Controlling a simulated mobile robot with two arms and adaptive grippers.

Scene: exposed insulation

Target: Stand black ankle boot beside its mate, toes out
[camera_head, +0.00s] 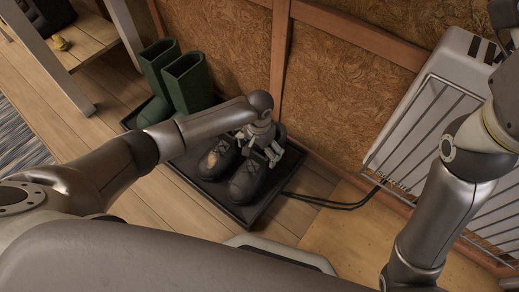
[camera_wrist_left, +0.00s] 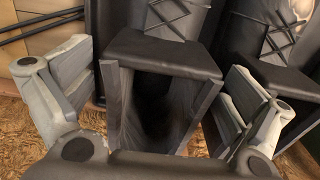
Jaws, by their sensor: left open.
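Two black ankle boots stand upright side by side on a dark tray (camera_head: 222,205), toes pointing away from the wall. The left boot (camera_head: 215,160) has a tan scuffed patch on its toe; the right boot (camera_head: 245,183) is plain. My left gripper (camera_head: 260,146) is over the right boot's shaft. In the left wrist view, the open left gripper (camera_wrist_left: 165,105) has one finger on each side of that boot's open top (camera_wrist_left: 165,52). I cannot tell whether the fingers touch it. The other boot (camera_wrist_left: 265,75) is close beside the right-hand finger. My right gripper is out of view.
Green tall boots (camera_head: 180,80) stand at the tray's left end. A wall of brown board (camera_head: 230,40) is close behind. A white heater with a wire guard (camera_head: 425,100) is at right, its black cable (camera_head: 325,203) on the floor. A wooden bench (camera_head: 85,40) is at upper left.

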